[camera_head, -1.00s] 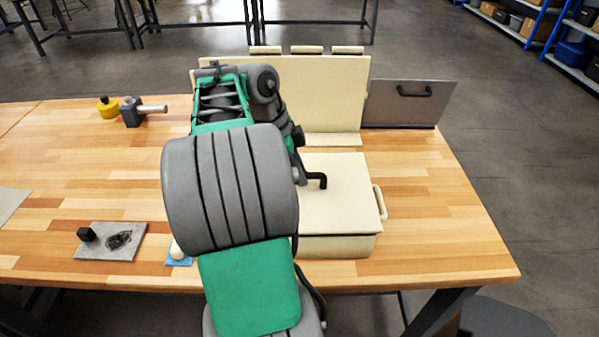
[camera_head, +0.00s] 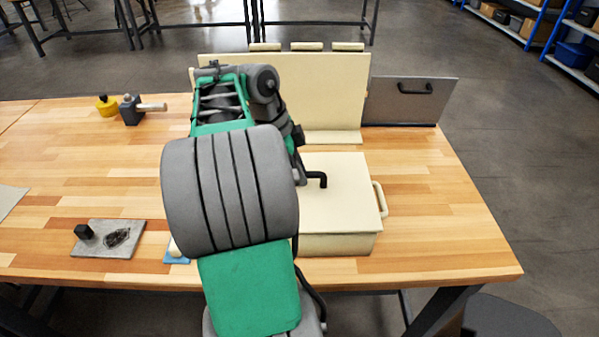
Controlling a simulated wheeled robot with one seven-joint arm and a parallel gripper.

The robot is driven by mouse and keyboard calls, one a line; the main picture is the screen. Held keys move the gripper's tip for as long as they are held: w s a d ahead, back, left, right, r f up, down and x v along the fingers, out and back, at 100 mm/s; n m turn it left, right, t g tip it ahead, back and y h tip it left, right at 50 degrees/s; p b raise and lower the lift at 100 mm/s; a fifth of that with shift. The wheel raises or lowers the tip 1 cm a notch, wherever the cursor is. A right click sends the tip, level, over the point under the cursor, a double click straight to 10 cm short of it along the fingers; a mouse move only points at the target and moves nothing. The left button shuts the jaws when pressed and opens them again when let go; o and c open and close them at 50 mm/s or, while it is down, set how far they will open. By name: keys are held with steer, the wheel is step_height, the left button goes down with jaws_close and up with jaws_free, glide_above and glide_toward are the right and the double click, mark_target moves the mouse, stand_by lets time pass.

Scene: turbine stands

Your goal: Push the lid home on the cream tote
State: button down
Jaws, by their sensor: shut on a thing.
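The cream tote (camera_head: 340,245) stands near the front edge of the wooden table, right of my arm. Its flat cream lid (camera_head: 348,195) lies over the top, and its left part is hidden behind my arm. A black bent handle (camera_head: 320,179) shows above the lid. My gripper (camera_head: 302,174) is at the lid's left side, mostly hidden by my own arm. It is shut at the black handle; the fingers themselves cannot be made out. Whether the lid is fully seated cannot be told.
A cream upright panel (camera_head: 325,95) and a grey panel (camera_head: 408,103) with a black handle stand behind the tote. A grey slab (camera_head: 107,250) with a black block lies front left. A mallet (camera_head: 135,110) and yellow container (camera_head: 106,106) stand back left. The table's right side is clear.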

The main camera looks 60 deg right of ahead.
steer(key=shift+s+a+f, duration=0.1)
steer(key=shift+a+f, duration=0.05)
steer(key=shift+f, duration=0.5)
steer(key=c, duration=1.7)
jaws_free()
steer(key=shift+c, duration=0.2)
steer(key=o, duration=0.6)
steer(key=shift+r, duration=0.25)
steer(key=p+v, duration=0.6)
steer(key=v, duration=0.1)
steer(key=shift+r+p, duration=0.1)
steer(key=shift+p, duration=0.2)
